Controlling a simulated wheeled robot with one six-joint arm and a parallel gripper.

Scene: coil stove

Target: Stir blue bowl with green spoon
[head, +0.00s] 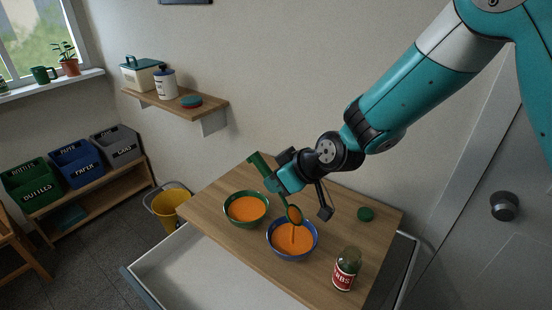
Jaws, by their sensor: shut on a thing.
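A blue bowl (271,241) with orange contents stands on the wooden board. A green spoon (262,167) is held in my gripper (285,186), which is shut on it. Its handle sticks up to the left of the gripper. Its lower end (294,214), with orange on it, is over the far side of the blue bowl. I cannot tell whether the spoon touches the contents. A thin orange strand seems to hang below it into the bowl. A green bowl (229,220), also with orange contents, stands to the left of the blue bowl.
A jar with a red label (346,268) stands at the board's (205,203) near right. A dark green lid (365,214) lies at the right. A wall shelf (205,111), yellow bucket (170,203) and labelled bins (78,165) are to the left.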

